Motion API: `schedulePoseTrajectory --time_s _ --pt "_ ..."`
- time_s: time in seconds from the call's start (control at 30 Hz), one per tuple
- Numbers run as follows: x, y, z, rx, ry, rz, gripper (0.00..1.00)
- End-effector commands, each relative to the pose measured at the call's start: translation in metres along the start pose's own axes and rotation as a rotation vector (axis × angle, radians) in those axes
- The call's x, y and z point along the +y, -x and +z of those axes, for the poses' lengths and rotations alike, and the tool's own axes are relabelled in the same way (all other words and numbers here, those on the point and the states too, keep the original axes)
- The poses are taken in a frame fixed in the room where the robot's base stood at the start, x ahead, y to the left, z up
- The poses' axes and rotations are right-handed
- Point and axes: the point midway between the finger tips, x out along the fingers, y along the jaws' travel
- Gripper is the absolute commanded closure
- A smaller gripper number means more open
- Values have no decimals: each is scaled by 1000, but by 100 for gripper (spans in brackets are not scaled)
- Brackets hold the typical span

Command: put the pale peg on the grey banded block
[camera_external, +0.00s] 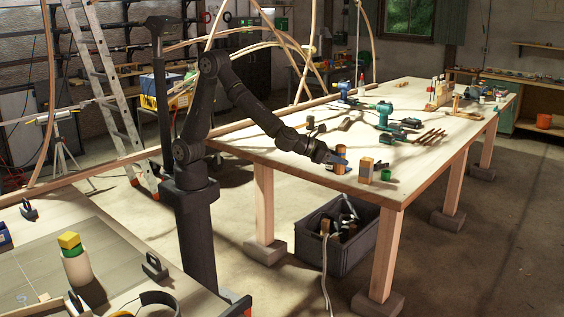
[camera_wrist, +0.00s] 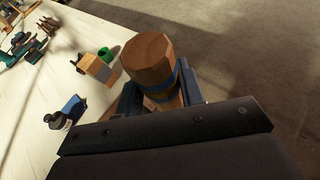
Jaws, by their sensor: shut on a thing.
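My gripper (camera_external: 338,160) is at the near end of the long workbench, shut on the pale peg (camera_external: 341,151). The peg is an upright wood-coloured piece with a many-sided top; it also shows in the wrist view (camera_wrist: 149,50), with a blue band round it between the blue fingers. I cannot tell whether its foot touches the bench. The grey banded block (camera_external: 366,171) stands upright just right of the peg, apart from it. In the wrist view the block (camera_wrist: 99,68) is left of the peg, its top bare; its band is hard to make out there.
A green cup-like piece (camera_external: 385,174) stands right of the block, close to it. A small blue-and-black object (camera_wrist: 65,112) lies on the bench in the wrist view. Drills (camera_external: 384,115) and other tools lie farther back. The bench edge is close to the peg.

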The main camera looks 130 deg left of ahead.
Motion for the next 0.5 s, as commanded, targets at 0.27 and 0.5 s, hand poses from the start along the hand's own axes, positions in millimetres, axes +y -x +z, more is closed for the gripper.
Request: schedulePoseTrajectory --time_s 0.27,0.5 --pt "92 -49 83 5 79 127 89" --pt "126 -63 109 5 100 159 89"
